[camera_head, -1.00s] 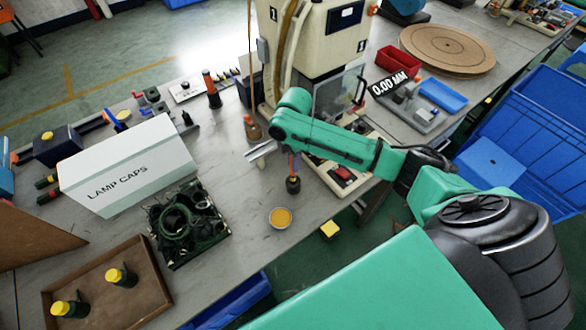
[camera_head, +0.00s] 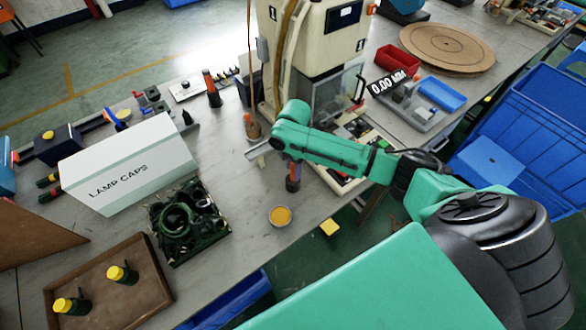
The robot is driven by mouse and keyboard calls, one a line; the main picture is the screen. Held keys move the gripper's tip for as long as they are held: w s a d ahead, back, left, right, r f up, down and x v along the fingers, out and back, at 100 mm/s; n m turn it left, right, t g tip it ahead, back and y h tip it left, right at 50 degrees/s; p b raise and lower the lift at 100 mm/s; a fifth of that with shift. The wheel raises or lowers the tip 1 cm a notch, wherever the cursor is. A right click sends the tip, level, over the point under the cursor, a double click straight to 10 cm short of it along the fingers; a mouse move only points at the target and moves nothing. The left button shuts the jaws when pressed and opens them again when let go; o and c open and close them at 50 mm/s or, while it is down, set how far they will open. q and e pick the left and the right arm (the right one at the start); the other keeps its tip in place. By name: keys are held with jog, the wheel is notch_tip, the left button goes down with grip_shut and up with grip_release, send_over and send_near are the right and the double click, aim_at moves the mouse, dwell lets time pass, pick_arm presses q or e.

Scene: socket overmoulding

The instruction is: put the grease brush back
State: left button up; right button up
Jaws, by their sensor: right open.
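My right arm comes in from the right and ends over the bench. Its gripper (camera_head: 257,150) shows as pale metal fingers at the left of the wrist, over the grey bench top, open. A small upright item with an orange part and a dark lower part (camera_head: 293,183) shows just below the forearm; its top is hidden. I cannot tell whether it is the grease brush. A small brown item (camera_head: 253,128) stands just beyond the gripper, also too small to identify. A round dish with yellow-orange content (camera_head: 280,216), perhaps grease, sits near the bench's front edge. My left gripper is not in view.
A white LAMP CAPS box (camera_head: 128,168), a dark green crate of parts (camera_head: 190,225) and a brown tray (camera_head: 140,295) stand at left. A beige machine (camera_head: 305,45) stands behind the arm. Bare bench lies between the crate and dish.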

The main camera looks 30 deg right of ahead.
notch_tip(320, 180, up, 11)
jog(key=shift+d+r+b, duration=0.1)
jog(key=shift+r+b, duration=0.1)
jog(key=shift+b, duration=0.35)
jog(key=shift+f, duration=0.1)
